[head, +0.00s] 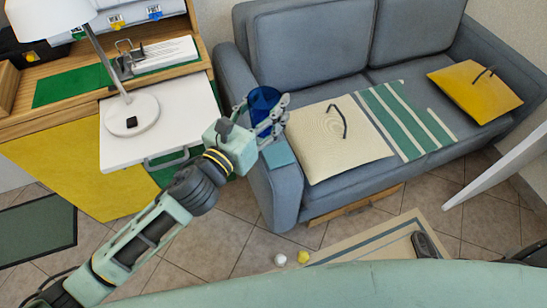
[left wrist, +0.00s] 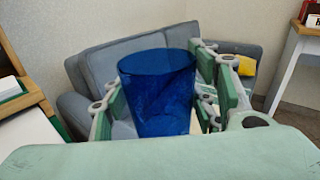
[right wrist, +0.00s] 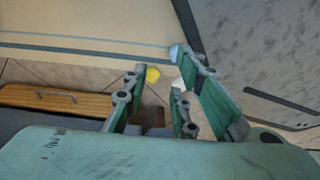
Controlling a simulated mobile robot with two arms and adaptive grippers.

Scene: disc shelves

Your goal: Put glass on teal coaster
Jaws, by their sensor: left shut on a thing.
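My left gripper (head: 272,117) is shut on a blue glass (head: 261,98) and holds it upright or nearly so, by the left arm of the sofa. In the left wrist view the glass (left wrist: 158,92) stands between the fingers, with its open rim on top. A teal coaster (head: 280,154) lies on the front part of the sofa's left armrest, just below the gripper in the head view. The glass is apart from the coaster. My right gripper (right wrist: 158,95) shows only in the right wrist view, with its fingers spread and nothing held.
The grey sofa (head: 300,190) carries a cream cushion (head: 338,142), a striped green cloth and a yellow cushion (head: 474,91). A desk with a white pull-out board (head: 165,140) and lamp (head: 129,117) stands left.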

